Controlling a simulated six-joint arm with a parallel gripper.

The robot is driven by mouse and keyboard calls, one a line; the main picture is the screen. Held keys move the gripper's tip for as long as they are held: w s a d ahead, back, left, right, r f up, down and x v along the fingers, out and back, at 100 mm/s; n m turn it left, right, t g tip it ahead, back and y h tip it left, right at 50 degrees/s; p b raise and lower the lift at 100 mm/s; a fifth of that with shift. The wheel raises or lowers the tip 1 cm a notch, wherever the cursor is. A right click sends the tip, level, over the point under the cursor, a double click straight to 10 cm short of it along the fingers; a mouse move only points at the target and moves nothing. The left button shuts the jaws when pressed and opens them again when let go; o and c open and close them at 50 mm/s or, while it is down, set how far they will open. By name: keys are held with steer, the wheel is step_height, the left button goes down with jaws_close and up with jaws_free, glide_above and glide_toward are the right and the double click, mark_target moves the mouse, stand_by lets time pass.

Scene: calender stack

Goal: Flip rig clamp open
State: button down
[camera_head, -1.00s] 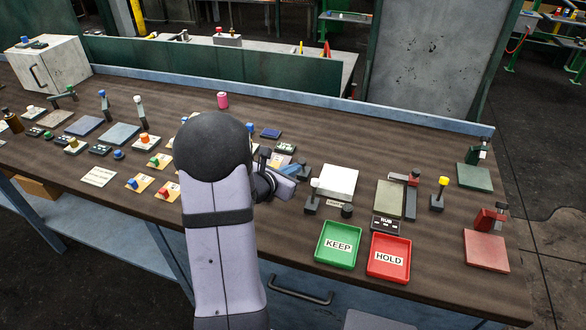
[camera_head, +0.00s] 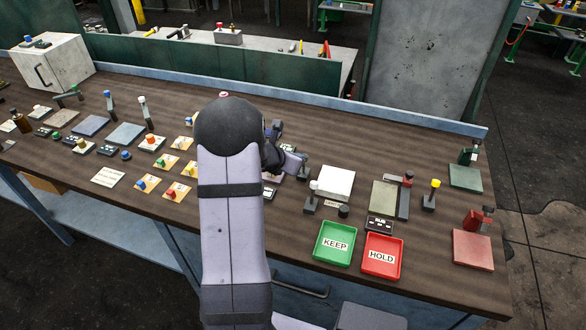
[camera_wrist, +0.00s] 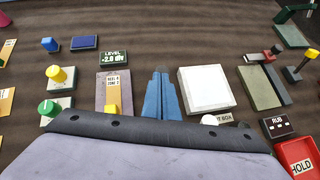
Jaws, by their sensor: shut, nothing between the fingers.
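No part is labelled as the rig clamp, so I cannot tell which one it is. Clamp-like fixtures stand at the right: a red clamp on a pink plate (camera_head: 472,250), a green clamp on a green plate (camera_head: 465,177), and a grey-green plate (camera_head: 384,197) with a dark bar and red block. The plate with the bar also shows at the right of the wrist view (camera_wrist: 262,88). My gripper (camera_wrist: 160,72) is shut and empty, over the bench left of a white block (camera_wrist: 206,89). In the head view my gripper (camera_head: 295,163) is partly hidden by my arm.
A green KEEP tray (camera_head: 334,259) and a red HOLD tray (camera_head: 382,273) lie at the front. A black RUB panel (camera_head: 380,224) is behind them. A yellow-topped lever (camera_head: 432,196) stands near the clamps. Several knobs and switches fill the left side. The bench's back right is clear.

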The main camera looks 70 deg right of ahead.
steer(key=shift+d+r, duration=0.2)
steer(key=shift+d, duration=0.65)
steer(key=shift+d+r, duration=0.15)
steer(key=shift+d, duration=0.65)
steer(key=shift+r, duration=0.1)
steer(key=w+a+r, duration=0.3)
steer(key=a+r, duration=0.4)
steer(key=r, duration=0.3)
steer(key=shift+a+r, duration=0.15)
steer(key=shift+r, duration=0.05)
